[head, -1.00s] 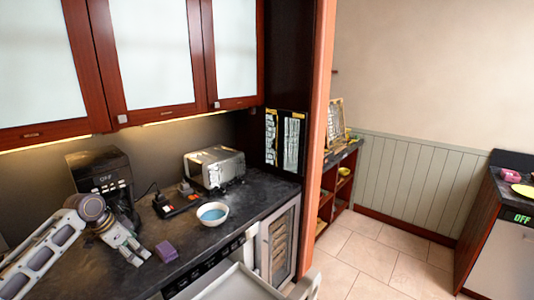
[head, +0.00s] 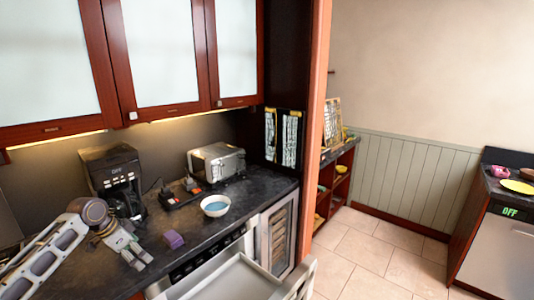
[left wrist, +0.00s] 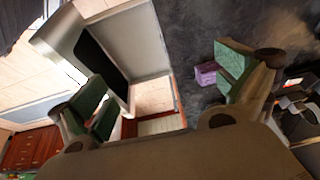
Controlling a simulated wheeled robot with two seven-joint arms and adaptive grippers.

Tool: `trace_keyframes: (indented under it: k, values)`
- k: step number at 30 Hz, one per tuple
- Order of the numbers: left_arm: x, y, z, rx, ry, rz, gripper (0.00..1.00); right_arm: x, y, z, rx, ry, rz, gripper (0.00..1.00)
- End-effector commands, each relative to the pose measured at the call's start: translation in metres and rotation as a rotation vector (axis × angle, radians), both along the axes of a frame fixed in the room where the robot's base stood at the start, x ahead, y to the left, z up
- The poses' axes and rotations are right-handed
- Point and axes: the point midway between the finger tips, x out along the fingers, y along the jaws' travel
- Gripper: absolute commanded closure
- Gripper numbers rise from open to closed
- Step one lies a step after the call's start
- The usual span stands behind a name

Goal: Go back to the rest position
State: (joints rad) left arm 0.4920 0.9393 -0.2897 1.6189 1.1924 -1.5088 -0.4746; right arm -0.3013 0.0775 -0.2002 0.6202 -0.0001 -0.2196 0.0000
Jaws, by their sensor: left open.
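My left gripper (head: 138,258) is open and empty over the dark counter, at the lower left of the head view. Its two green-padded fingers (left wrist: 165,90) stand wide apart in the left wrist view. A small purple block (head: 173,240) lies on the counter just right of the gripper, apart from it. The block also shows in the left wrist view (left wrist: 206,73), beside the right-hand finger. A pulled-out drawer (head: 235,280) with a pale inside stands below the counter's front edge. My right gripper does not show in either view.
A white bowl with blue inside (head: 215,206) stands near the counter's front edge. Behind it are a toaster oven (head: 217,162), a dark appliance with red parts (head: 181,192) and a coffee maker (head: 114,180). Upper cabinets (head: 165,55) hang above. Tiled floor (head: 350,255) is clear at right.

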Motion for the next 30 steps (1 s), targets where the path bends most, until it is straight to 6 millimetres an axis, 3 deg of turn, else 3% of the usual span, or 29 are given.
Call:
trace_keyframes:
  k: [8,17,30]
  values:
    - [-0.008,-0.018,-0.02,0.009,0.014,-0.011,0.0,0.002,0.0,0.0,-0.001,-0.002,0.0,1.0]
    - [-0.028,-0.054,-0.057,0.028,0.039,-0.025,0.0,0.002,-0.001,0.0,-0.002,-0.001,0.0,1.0]
    - [-0.088,-0.133,-0.125,0.051,0.063,-0.016,0.0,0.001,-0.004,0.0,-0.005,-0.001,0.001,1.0]
